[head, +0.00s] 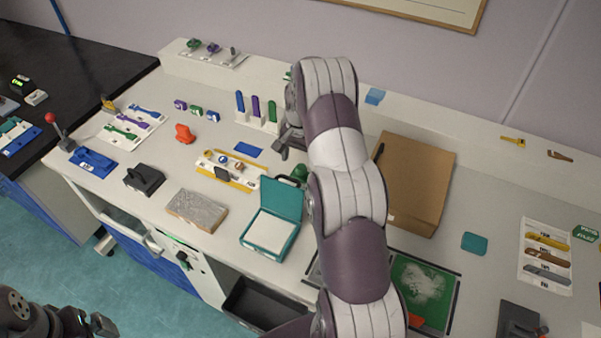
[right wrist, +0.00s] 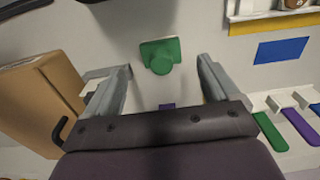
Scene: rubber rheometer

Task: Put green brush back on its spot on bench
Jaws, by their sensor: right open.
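A green piece with a round knob on a flat rectangular base, which looks like the green brush, stands on the bench in the right wrist view (right wrist: 160,56). In the head view a green piece (head: 300,172) shows beside my right arm, partly hidden by it. My right gripper (head: 283,152) is over the bench; its fingers (right wrist: 164,66) are open and empty in the right wrist view, with the green piece framed between and just beyond the tips, apart from them. My left gripper (head: 98,324) is at the lower left, away from the bench; its jaw state is unclear.
A teal open box (head: 284,196), a cardboard box (head: 440,165) and a rack of blue, purple and green tools (head: 262,126) stand around the right gripper. A blue mat (head: 249,149) lies nearby. A green tray mat with white powder (head: 405,280) is partly behind my arm.

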